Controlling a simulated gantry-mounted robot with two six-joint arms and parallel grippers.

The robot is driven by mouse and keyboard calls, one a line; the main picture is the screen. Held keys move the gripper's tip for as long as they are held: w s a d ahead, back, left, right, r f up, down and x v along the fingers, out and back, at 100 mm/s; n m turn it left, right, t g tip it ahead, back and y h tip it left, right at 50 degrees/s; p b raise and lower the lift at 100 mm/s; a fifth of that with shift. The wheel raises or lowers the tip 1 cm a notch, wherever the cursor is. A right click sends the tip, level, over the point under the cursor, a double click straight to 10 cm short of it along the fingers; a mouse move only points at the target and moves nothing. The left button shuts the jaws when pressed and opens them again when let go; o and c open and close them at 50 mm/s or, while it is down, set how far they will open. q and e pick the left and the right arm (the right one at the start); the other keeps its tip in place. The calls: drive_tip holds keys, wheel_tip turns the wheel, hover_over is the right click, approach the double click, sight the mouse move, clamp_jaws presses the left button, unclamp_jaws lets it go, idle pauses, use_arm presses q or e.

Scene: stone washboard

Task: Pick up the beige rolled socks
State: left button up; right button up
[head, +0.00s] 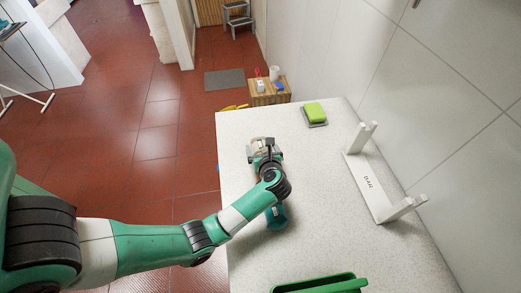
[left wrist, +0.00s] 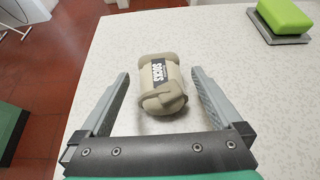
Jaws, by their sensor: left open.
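The beige rolled socks (left wrist: 160,82) lie on the speckled white stone surface (left wrist: 225,40), with a dark label reading "SOCKS" on them. In the left wrist view they sit between and slightly beyond the two fingers of my left gripper (left wrist: 160,92), which is open, with a gap on each side. In the head view the socks (head: 260,144) are partly hidden behind my left gripper (head: 264,156), which is above the left part of the surface. My right gripper is in neither view.
A green sponge (head: 315,111) on a grey holder lies at the far edge. A white stand (head: 372,185) is at the right by the wall. A green container (head: 320,285) is at the near edge. The surface around the socks is clear.

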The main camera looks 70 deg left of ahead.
sight(262, 150)
use_arm(q)
drive_tip(key=c, duration=1.4)
drive_tip(key=shift+r, duration=0.55)
wheel_tip(262, 150, up, 3)
drive_tip(key=shift+f+p, duration=0.15)
drive_tip(key=shift+p, duration=0.65)
drive_tip(key=s+d+r+p, duration=0.2)
drive_tip(key=s+d+r, duration=0.1)
drive_tip(key=s, duration=0.3)
drive_tip(key=s+d+r+p, duration=0.2)
drive_tip(key=s+d+r, duration=0.2)
drive_tip(key=s+r, duration=0.2)
drive_tip(key=shift+s, duration=0.15)
